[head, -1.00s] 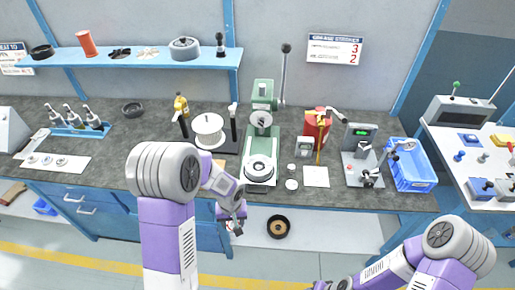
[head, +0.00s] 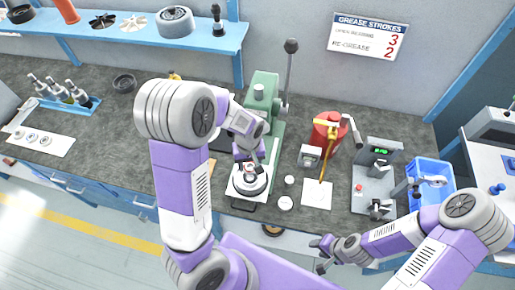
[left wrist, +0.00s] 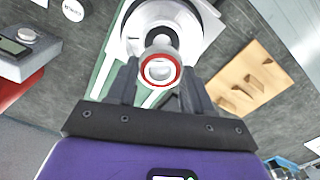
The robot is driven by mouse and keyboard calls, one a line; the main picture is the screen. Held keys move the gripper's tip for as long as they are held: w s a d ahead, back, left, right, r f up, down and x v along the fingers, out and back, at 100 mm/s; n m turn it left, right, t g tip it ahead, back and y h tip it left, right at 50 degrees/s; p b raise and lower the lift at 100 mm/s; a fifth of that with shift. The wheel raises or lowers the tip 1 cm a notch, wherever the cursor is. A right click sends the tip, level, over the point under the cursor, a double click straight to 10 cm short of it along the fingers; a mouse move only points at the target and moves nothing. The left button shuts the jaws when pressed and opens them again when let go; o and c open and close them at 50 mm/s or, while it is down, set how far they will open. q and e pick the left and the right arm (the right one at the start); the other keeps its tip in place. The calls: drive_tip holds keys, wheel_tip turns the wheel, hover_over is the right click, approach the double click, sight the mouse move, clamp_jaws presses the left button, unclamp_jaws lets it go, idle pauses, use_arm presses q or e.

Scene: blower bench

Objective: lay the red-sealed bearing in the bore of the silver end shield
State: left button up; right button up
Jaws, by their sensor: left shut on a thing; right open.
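My left gripper (head: 250,166) is shut on the red-sealed bearing (left wrist: 160,68), a small ring with a red band and pale centre, held between both fingers in the left wrist view. The silver end shield (head: 250,186) is a round part on the base of the green press (head: 262,100). It also shows in the left wrist view (left wrist: 188,17), behind the bearing. The bearing is in front of the shield's middle and partly hides it; I cannot tell whether they touch. My right gripper (head: 321,256) is open and empty, low in front of the bench.
The press lever (head: 289,75) rises behind the shield. A red grease can (head: 327,130), a white card (head: 317,194), a scale (head: 375,170) and a blue crate (head: 431,170) stand to the right. A shelf (head: 130,38) hangs at the back left. Bench space at the left is partly clear.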

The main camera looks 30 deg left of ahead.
sight(250, 177)
use_arm(q)
drive_tip(key=shift+s, duration=0.3)
drive_tip(key=shift+f+b, duration=1.95)
drive_tip(key=shift+f, duration=0.55)
drive_tip(key=shift+f, duration=0.25)
drive_tip(key=o, duration=1.2)
wheel_tip(250, 177, up, 8)
drive_tip(key=shift+f+p, duration=0.2)
drive_tip(key=shift+p, duration=0.6)
